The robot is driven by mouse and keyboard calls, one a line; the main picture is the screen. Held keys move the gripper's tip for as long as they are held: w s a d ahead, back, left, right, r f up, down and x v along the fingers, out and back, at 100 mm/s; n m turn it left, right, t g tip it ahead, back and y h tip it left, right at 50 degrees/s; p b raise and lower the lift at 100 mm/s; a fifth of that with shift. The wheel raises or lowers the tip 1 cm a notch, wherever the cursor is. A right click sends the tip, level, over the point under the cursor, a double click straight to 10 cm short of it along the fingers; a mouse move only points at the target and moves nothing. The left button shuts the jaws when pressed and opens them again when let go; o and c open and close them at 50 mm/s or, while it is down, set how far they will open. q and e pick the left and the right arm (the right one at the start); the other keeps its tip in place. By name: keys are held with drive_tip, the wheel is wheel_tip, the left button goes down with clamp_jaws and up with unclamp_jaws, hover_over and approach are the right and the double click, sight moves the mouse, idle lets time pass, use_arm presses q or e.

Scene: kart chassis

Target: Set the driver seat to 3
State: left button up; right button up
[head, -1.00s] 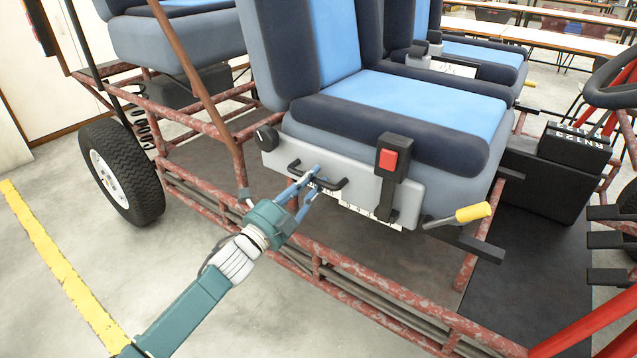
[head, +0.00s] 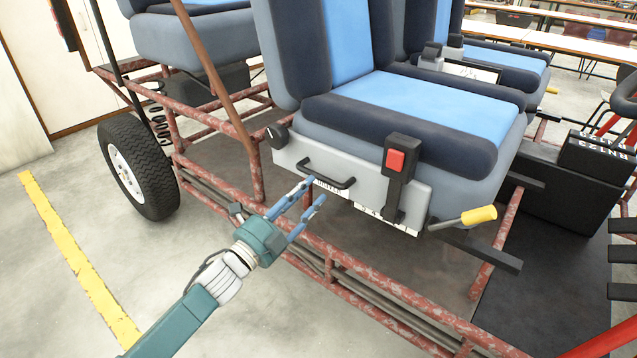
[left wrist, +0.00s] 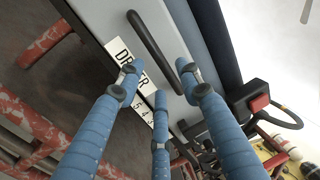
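The driver seat (head: 400,110) is blue and dark grey, with a light grey panel (head: 365,190) on its near side. A black bar handle (head: 327,173) is fixed to the panel and also shows in the left wrist view (left wrist: 155,52). A white "DRIVER" label (left wrist: 125,55) and a white number strip (left wrist: 144,112) show there; 5 and 4 can be read, but I cannot tell which number is set. My left gripper (head: 314,190) is open and empty, its fingertips just short of the handle, apart from it. My right gripper is out of view.
A black lever with a red button (head: 397,162), a yellow-tipped lever (head: 478,215) and a black knob (head: 277,136) sit along the seat side. Red frame tubes (head: 370,308) run below my left gripper. Open floor (head: 60,280) lies at the left.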

use_arm(q)
drive_tip(key=v, duration=0.6)
drive_tip(key=shift+a, duration=0.2)
drive_tip(key=shift+o, duration=0.4)
drive_tip(key=shift+s, duration=0.1)
